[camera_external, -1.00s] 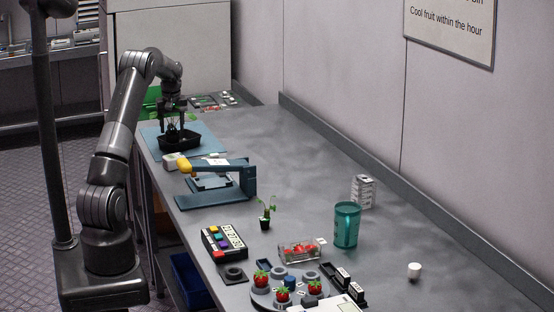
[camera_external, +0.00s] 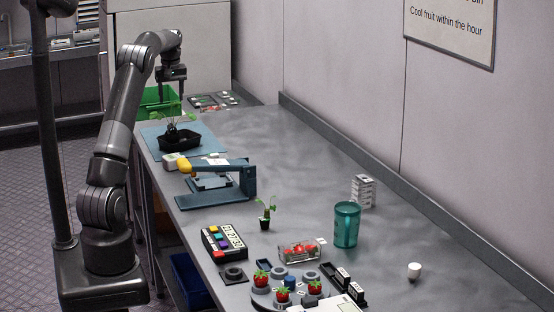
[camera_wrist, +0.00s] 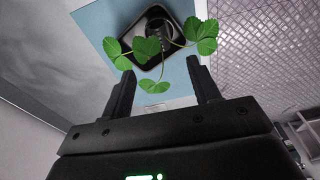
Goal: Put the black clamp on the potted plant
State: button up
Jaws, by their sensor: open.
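A green-leaved plant (camera_external: 172,132) stands in a black tray-like pot (camera_external: 181,144) on a blue mat. In the wrist view its leaves (camera_wrist: 146,47) spread over the black pot (camera_wrist: 126,42). A dark rounded shape shows among the stems there; I cannot tell if it is the black clamp. A smaller plant in a black pot (camera_external: 265,223) stands farther forward on the bench. My gripper (camera_external: 175,107) is open and empty, raised above and behind the black tray. In the wrist view my gripper (camera_wrist: 160,68) has its fingers apart, with leaves beyond them.
A green crate (camera_external: 158,100) stands behind the mat (camera_external: 207,137). A button box (camera_external: 224,243), a berry punnet (camera_external: 299,251), a teal cup (camera_external: 346,225) and a round berry rack fill the front. The right bench is mostly clear.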

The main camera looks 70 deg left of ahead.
jog(key=shift+r, duration=0.15)
jog(key=w+d+r+m+t, duration=0.1)
jog(key=w+d+r+m, duration=0.15)
jog(key=d, duration=0.85)
jog(key=w+d+r+m+t, duration=0.1)
jog(key=w+d+r+m, duration=0.2)
jog(key=d, duration=0.8)
jog(key=w+d+r+m+t, duration=0.1)
jog(key=d+r+m, duration=0.25)
jog(key=d, duration=0.85)
jog(key=s+d+f+m+t, duration=0.1)
jog(key=s+d+m, duration=0.35)
jog(key=d, duration=1.05)
jog(key=s+d+f+m, duration=0.2)
jog(key=s+d+f, duration=0.1)
jog(key=s+d, duration=0.2)
jog(key=s+d+f+m+t+h, duration=0.1)
jog(key=s+d+f+m, duration=0.1)
jog(key=s+d+f, duration=0.2)
jog(key=shift+s+d+t, duration=0.3)
jog(key=shift+s+d, duration=0.9)
jog(key=shift+d, duration=0.05)
jog(key=shift+r, duration=0.1)
